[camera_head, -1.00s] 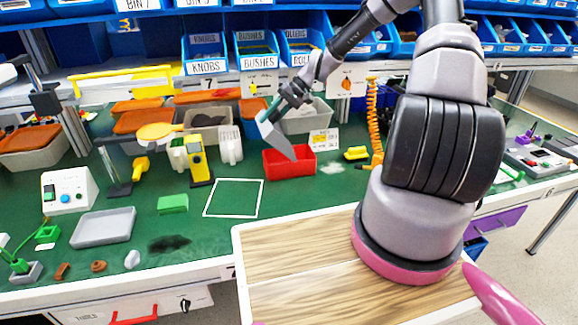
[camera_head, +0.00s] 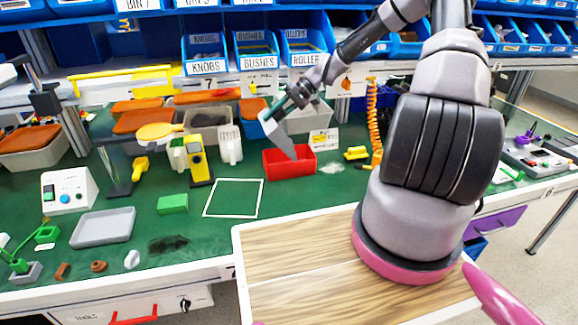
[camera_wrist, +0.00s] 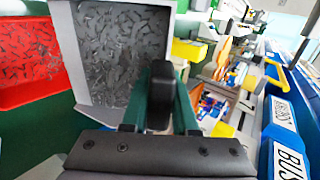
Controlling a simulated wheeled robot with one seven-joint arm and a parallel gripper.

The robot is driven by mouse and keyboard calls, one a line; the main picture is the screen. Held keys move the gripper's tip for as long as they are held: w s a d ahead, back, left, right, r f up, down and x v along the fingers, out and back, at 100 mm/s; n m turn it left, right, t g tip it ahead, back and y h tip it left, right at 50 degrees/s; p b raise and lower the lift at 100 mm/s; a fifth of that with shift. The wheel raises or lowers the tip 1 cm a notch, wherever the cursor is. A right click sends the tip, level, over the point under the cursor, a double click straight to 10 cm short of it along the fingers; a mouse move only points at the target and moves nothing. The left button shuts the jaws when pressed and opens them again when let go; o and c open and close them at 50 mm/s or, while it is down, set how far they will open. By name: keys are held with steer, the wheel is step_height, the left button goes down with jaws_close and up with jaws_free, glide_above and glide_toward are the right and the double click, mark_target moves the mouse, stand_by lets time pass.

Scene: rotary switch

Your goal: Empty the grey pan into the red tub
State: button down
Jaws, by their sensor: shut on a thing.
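My gripper (camera_head: 274,112) is shut on the dark handle (camera_wrist: 160,95) of the grey pan (camera_head: 281,141). The pan is steeply tilted, with its lower end over or inside the red tub (camera_head: 304,168); I cannot tell if they touch. In the wrist view many grey shavings (camera_wrist: 115,50) show inside the pan (camera_wrist: 163,18). The red tub (camera_wrist: 60,85) is at the left of that view, beside the pan, and also has grey shavings in it. The tub stands upright on the green bench.
A yellow device (camera_head: 199,160) and white bottles (camera_head: 229,144) stand left of the tub. Blue bins (camera_head: 256,52) hang behind. A white outlined square (camera_head: 233,198) in front is empty.

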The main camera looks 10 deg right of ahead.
steer(key=shift+d+r+y, duration=0.2)
steer(key=shift+d+y, duration=0.3)
steer(key=shift+d, duration=0.05)
steer(key=shift+d, duration=0.1)
steer(key=shift+d+r+y, duration=0.2)
steer(key=shift+d+y, duration=0.3)
stand_by(0.6)
steer(key=shift+a, duration=0.1)
stand_by(0.6)
steer(key=shift+a+f+h, duration=0.2)
steer(key=shift+a+h, duration=0.3)
steer(key=shift+a, duration=0.15)
steer(key=shift+a+f+h, duration=0.2)
steer(key=shift+a+h, duration=0.3)
steer(key=shift+a, duration=0.1)
steer(key=shift+a+f+h, duration=0.2)
steer(key=shift+a+h, duration=0.1)
steer(key=shift+h, duration=0.1)
